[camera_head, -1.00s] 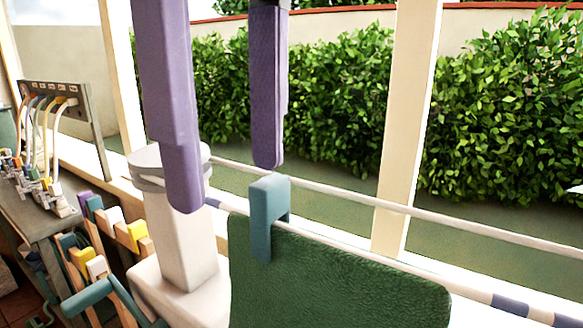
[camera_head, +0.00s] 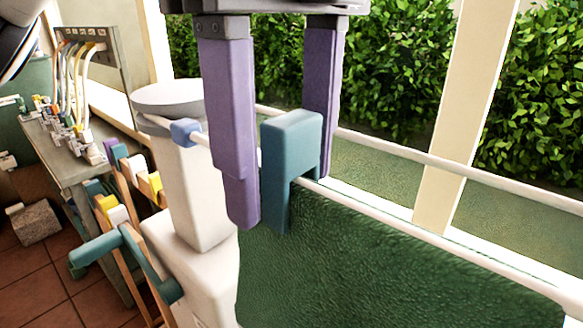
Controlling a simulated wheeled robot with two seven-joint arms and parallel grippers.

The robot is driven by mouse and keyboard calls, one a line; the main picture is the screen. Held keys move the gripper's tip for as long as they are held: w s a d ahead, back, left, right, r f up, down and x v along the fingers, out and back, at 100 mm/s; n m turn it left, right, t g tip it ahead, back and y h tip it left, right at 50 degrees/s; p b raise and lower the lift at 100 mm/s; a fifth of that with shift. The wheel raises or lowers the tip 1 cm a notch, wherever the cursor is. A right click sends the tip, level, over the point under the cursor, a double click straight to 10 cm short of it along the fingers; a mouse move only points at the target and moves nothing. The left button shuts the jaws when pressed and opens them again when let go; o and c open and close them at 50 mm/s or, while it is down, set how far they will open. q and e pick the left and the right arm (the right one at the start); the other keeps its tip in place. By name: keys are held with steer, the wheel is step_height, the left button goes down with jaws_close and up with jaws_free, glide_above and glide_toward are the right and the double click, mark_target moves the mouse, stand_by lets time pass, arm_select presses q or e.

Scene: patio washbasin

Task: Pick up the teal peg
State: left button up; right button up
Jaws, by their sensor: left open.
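The teal peg (camera_head: 290,150) is a U-shaped clip that straddles a white rail (camera_head: 400,220) and the top edge of a dark green cloth (camera_head: 370,270). My left gripper (camera_head: 278,195) comes down from above with two purple fingers. It is open, with one finger on each side of the peg. The near finger hangs left of the peg and the far finger stands behind its right side. I cannot tell whether either finger touches it. My right gripper is not in view.
A pale post with a round top (camera_head: 185,170) stands just left of the gripper. A wooden rack with coloured clips (camera_head: 135,185) and a grey bench (camera_head: 65,150) are farther left. A second white rail (camera_head: 460,170) runs behind the cloth, before the hedge.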

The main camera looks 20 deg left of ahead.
arm_select(q)
steer(key=shift+f, duration=0.5)
steer(key=c, duration=1.1)
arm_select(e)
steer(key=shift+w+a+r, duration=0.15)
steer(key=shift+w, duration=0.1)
